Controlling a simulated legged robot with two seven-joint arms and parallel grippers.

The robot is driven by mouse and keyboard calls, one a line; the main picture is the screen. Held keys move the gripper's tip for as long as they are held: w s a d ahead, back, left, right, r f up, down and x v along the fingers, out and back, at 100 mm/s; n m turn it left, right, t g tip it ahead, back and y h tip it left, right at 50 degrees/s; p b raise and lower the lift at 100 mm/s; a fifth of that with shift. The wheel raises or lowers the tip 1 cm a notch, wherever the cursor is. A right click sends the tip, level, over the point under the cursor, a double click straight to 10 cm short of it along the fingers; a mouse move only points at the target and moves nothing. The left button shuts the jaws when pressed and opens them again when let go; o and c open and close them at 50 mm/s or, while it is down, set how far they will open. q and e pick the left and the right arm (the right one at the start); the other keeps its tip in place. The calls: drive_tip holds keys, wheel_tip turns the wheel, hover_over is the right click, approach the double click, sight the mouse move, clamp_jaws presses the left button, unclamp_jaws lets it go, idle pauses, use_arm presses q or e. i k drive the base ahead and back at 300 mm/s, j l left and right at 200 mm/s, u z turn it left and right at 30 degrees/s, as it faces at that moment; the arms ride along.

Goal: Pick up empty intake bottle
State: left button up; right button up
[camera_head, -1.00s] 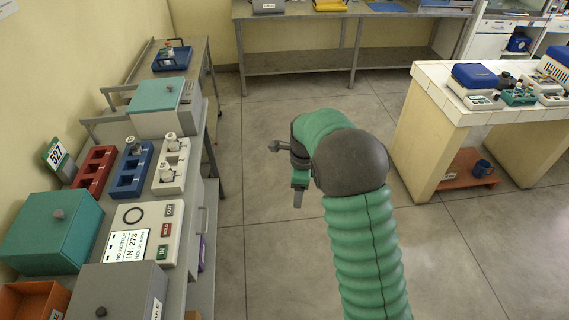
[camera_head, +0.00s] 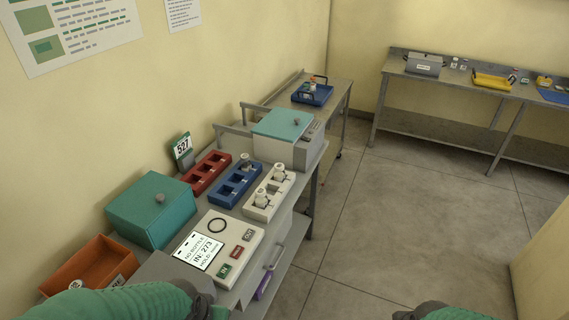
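A white rack (camera_head: 268,204) on the left bench holds two clear bottles with pale caps, a rear one (camera_head: 280,172) and a front one (camera_head: 261,197). The blue rack (camera_head: 236,186) beside it holds one bottle (camera_head: 245,162) at its far end. Another small bottle (camera_head: 313,85) stands in a blue tray (camera_head: 314,97) farther back. I cannot tell which is the intake bottle or whether any is empty. Parts of my green arms show at the bottom edge, well short of the bottles. Neither gripper's fingers show.
A panel (camera_head: 236,235) with a screen reading "NO BOTTLE" and several buttons sits in front of the racks. A red rack (camera_head: 206,175), teal box (camera_head: 152,209), orange bin (camera_head: 88,265) and teal-lidded machine (camera_head: 285,145) share the bench. The floor (camera_head: 400,215) to the right is clear.

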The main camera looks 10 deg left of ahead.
sight(244, 162)
drive_tip(key=i+l+z, duration=0.75)
drive_tip(key=z, duration=0.15)
drive_tip(key=i+u, duration=0.25)
drive_tip(key=i, duration=0.25)
drive_tip(key=i+l+u, duration=0.25)
drive_tip(key=i, duration=0.25)
drive_tip(key=j, duration=0.1)
